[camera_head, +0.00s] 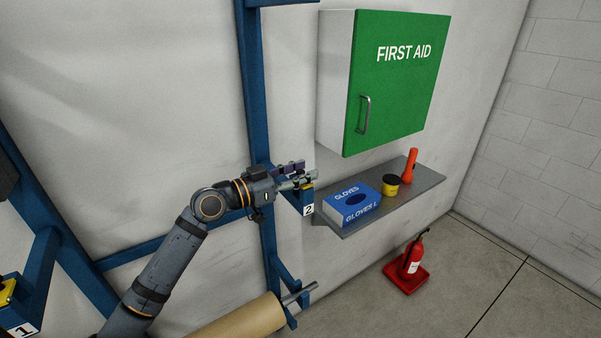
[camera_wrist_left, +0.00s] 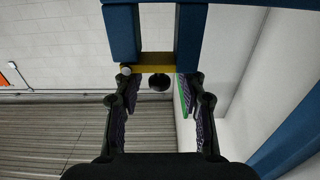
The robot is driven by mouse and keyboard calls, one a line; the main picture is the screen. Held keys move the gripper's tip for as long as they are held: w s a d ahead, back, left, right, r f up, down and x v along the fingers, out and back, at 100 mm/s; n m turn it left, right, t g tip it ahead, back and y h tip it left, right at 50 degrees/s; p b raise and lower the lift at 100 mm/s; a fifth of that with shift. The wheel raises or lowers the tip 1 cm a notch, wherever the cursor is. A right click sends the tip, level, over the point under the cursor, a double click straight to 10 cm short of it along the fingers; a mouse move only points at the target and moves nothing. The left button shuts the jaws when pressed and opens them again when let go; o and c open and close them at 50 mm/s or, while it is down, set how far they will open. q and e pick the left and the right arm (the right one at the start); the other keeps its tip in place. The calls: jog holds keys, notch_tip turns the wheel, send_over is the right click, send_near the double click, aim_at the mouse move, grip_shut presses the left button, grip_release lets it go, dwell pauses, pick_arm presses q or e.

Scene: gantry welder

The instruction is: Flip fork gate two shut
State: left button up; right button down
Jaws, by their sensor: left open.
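Fork two is a blue two-pronged bracket (camera_head: 297,199) with a "2" label, on the blue upright. Its yellow gate (camera_head: 308,187) is partly hidden behind my fingers in the head view. In the left wrist view the yellow gate (camera_wrist_left: 158,62) appears as a bar across the two blue prongs (camera_wrist_left: 122,35), with a dark round knob (camera_wrist_left: 160,82) just below it. I cannot tell whether it is fully seated. My left gripper (camera_head: 302,177) is open at the fork; in the wrist view its fingers (camera_wrist_left: 158,105) stand apart, either side of the knob. My right gripper is out of view.
A shelf (camera_head: 415,190) beside the fork holds a blue glove box (camera_head: 350,205), yellow tape (camera_head: 391,188) and an orange torch (camera_head: 409,166). A green first aid cabinet (camera_head: 400,85) hangs above. A brown roll (camera_head: 235,318) lies below. Fork one's yellow gate (camera_head: 7,291) shows lower left.

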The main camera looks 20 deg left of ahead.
aim_at(301, 171)
pick_arm(q)
notch_tip(301, 171, up, 10)
jog(key=shift+f, duration=0.1)
dwell(0.5)
